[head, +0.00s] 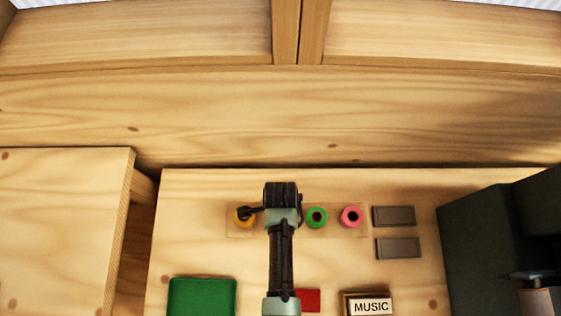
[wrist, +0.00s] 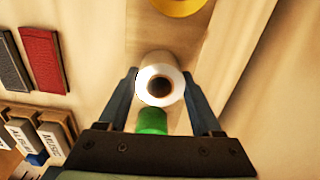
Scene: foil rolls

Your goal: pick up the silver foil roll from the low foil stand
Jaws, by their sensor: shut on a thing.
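The silver foil roll (wrist: 160,76) shows end-on in the wrist view as a pale ring with a dark hole. It sits between the two fingers of my gripper (wrist: 164,92), which are shut on it. In the head view my gripper (head: 281,192) covers the roll, so it is hidden there. The low foil stand (head: 334,231) is a pale flat strip under the row of rolls. I cannot tell whether the silver roll touches the stand or is lifted off it.
A yellow roll (head: 240,219) stands left of my gripper, and a green roll (head: 317,217) and a pink roll (head: 351,217) stand right. Two grey blocks (head: 394,216) lie farther right. A green block (head: 202,297), a red block (head: 308,299) and a MUSIC box (head: 367,304) are nearer.

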